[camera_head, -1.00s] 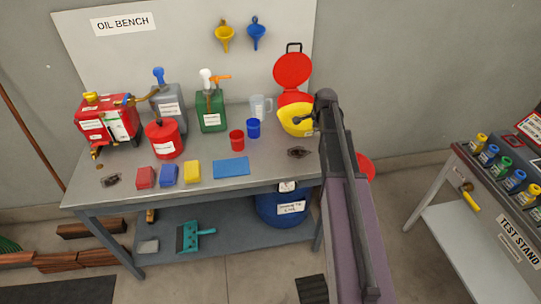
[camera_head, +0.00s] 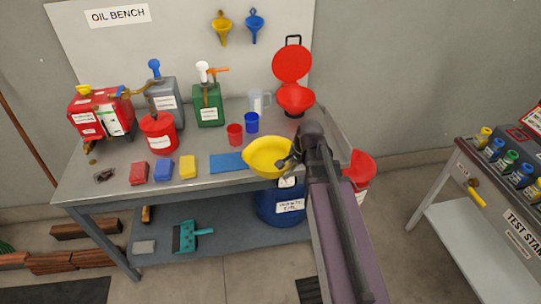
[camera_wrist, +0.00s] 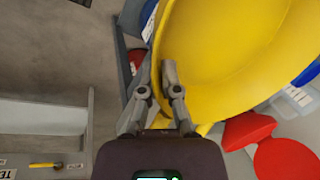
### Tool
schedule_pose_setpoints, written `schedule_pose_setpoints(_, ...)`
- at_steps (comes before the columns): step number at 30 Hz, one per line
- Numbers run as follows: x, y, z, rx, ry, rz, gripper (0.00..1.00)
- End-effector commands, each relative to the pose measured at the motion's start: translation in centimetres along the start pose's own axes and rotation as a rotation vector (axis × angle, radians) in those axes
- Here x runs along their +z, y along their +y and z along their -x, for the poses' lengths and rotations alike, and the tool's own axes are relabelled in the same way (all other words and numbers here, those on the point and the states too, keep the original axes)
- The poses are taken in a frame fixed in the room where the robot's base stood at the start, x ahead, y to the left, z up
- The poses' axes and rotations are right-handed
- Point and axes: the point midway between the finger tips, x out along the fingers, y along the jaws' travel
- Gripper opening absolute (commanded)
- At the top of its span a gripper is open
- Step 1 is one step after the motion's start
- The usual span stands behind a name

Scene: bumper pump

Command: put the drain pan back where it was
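The drain pan appears to be the yellow bowl (camera_head: 265,155), which also fills the upper right of the wrist view (camera_wrist: 225,60). In the head view it is over the front edge of the bench, overlapping the right end of the blue mat (camera_head: 228,162). My gripper (camera_head: 292,160) is at the pan's right side. In the wrist view my gripper (camera_wrist: 157,92) has its fingers closed about the pan's rim. The pan looks held clear of the bench top, but the gap beneath it is hidden.
The bench top (camera_head: 215,182) holds red (camera_head: 235,134) and blue (camera_head: 252,122) cups, a clear jug (camera_head: 260,102), cans and colored blocks. An open red-lidded container (camera_head: 295,98) stands at back right. A blue drum (camera_head: 277,208) is below. A red bin (camera_head: 358,168) stands beside the bench.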

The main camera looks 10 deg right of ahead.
Motion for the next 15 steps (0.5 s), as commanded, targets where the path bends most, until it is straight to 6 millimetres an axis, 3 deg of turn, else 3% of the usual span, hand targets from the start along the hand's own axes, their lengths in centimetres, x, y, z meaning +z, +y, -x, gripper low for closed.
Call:
schedule_pose_setpoints(1,1.2,0.8,-0.3,-0.003,-0.009,0.022,0.00)
schedule_pose_setpoints(4,2.2,1.1,-0.4,-0.005,-0.019,0.051,0.00)
schedule_pose_setpoints(15,2.5,1.1,-0.4,-0.006,-0.023,0.063,0.00)
